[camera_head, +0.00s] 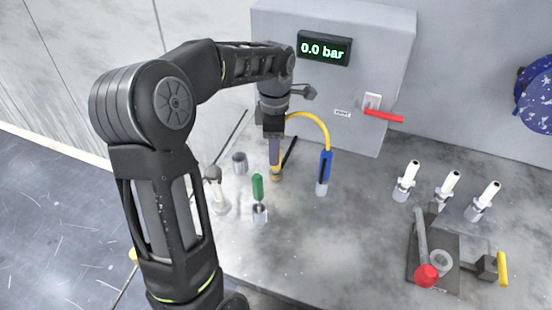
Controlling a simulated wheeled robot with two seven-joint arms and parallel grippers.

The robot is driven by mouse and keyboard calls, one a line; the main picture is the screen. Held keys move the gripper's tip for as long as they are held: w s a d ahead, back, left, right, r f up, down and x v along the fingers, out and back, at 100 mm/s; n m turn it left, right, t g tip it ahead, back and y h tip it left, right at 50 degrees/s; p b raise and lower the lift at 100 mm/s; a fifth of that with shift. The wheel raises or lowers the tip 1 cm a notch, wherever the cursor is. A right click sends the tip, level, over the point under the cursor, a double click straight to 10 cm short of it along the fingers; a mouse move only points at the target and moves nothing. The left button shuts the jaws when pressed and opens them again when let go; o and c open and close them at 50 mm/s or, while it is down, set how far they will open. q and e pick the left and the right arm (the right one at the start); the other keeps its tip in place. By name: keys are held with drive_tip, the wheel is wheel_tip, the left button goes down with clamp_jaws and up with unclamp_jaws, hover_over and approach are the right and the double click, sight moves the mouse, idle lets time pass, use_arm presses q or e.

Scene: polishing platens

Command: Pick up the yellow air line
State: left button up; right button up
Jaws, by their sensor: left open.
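The yellow air line (313,119) arcs out from behind my left gripper and comes down into the top of a blue upright part with a silver lower end (324,172). My left gripper (275,164) points down just left of the arc, at the foot of the grey box. It is open. A small brass-coloured piece (277,177) shows right under its fingertips; I cannot tell whether the fingers touch it. The gripper hides the left end of the line. My right gripper is not in view.
The grey box (270,22) has a display reading 0.0 bar (324,48) and a red lever (384,117). A green-handled tool (257,187) stands left of the blue part. Several white-topped silver fittings stand at right, behind a dark clamp plate (447,243). The table's middle front is clear.

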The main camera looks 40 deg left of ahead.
use_arm(q)
drive_tip(key=shift+f+p, duration=0.45)
drive_tip(key=shift+f, duration=2.15)
clamp_jaws()
